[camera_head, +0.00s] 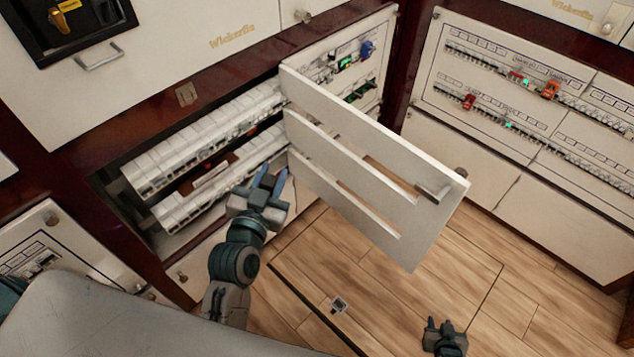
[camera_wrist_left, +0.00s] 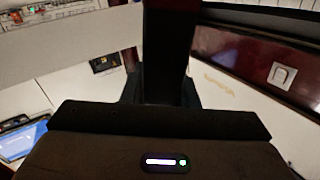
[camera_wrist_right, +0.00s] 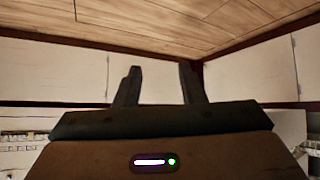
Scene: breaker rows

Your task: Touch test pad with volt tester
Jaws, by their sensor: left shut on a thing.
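My left gripper (camera_head: 272,181) is in front of the open breaker cabinet, beside the lower breaker row. In the left wrist view it is shut on a dark upright bar (camera_wrist_left: 170,50), which I take to be the volt tester. Its tip is hidden, and I cannot tell whether it touches anything. I cannot make out the test pad for certain. A reddish-brown piece (camera_head: 213,176) lies between the two white breaker rows. My right gripper (camera_head: 440,325) is low over the floor; in the right wrist view (camera_wrist_right: 158,85) its fingers are apart and empty.
The slotted white door (camera_head: 375,165) stands swung open just right of my left gripper. A second breaker panel (camera_head: 520,85) is on the right wall. A blue-edged screen (camera_wrist_left: 22,138) shows in the left wrist view. A small grey item (camera_head: 338,305) is on the wooden floor.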

